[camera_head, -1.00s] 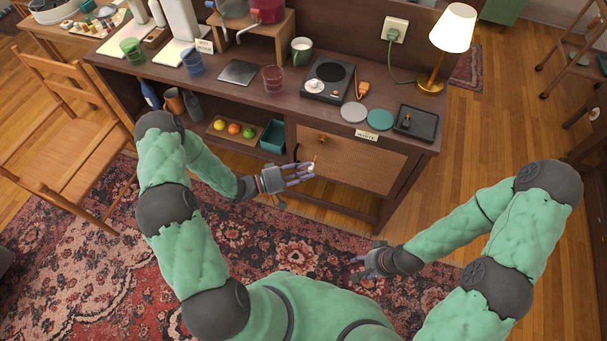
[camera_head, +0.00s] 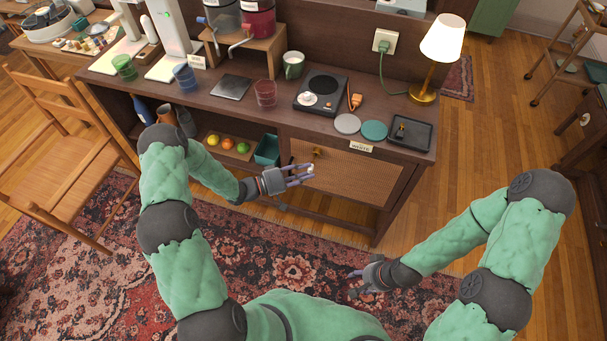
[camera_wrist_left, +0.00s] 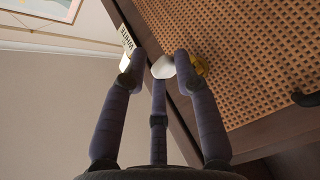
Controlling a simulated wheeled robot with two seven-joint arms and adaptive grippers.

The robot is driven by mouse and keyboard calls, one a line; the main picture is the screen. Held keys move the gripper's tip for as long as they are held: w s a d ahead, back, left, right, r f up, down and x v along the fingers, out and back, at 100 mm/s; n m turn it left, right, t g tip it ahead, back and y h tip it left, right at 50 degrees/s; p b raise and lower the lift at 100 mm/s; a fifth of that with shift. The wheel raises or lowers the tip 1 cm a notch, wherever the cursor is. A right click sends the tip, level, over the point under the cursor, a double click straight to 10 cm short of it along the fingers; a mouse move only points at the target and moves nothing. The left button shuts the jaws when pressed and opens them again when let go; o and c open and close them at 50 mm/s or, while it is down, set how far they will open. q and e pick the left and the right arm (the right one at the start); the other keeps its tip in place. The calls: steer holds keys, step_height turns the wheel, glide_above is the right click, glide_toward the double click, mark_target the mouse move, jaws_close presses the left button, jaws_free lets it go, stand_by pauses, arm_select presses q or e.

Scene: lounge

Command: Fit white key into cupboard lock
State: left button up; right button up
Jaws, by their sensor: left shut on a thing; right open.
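My left gripper (camera_head: 308,175) is shut on the white key (camera_wrist_left: 163,67), in front of the cupboard's woven door. In the left wrist view the white head of the key shows between the fingertips; its shaft is hidden. The brass cupboard lock (camera_head: 317,152) sits near the top left of the door (camera_head: 345,172). In the left wrist view a brass piece (camera_wrist_left: 199,65) shows just right of the key head; I cannot tell whether they touch. A "WHITE" label (camera_head: 360,147) is on the edge above the door. My right gripper (camera_head: 356,282) is open and empty over the rug.
The cupboard top (camera_head: 325,122) holds a hot plate (camera_head: 322,92), coasters (camera_head: 374,130), a dark tray (camera_head: 411,133) and a lamp (camera_head: 441,45). Fruit and a teal bin (camera_head: 268,148) stand on the open shelf left of the door. A wooden chair (camera_head: 75,150) stands at left.

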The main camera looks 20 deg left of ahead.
stand_by(0.4)
arm_select(q)
steer(key=shift+m+b, duration=0.3)
steer(key=shift+m, duration=0.1)
steer(key=shift+w+d+b, duration=0.1)
steer(key=shift+w+b, duration=0.35)
steer(key=shift+w, duration=0.85)
stand_by(0.5)
steer(key=o, duration=1.1)
steer(key=shift+c, duration=0.2)
steer(key=v, duration=0.6)
stand_by(0.6)
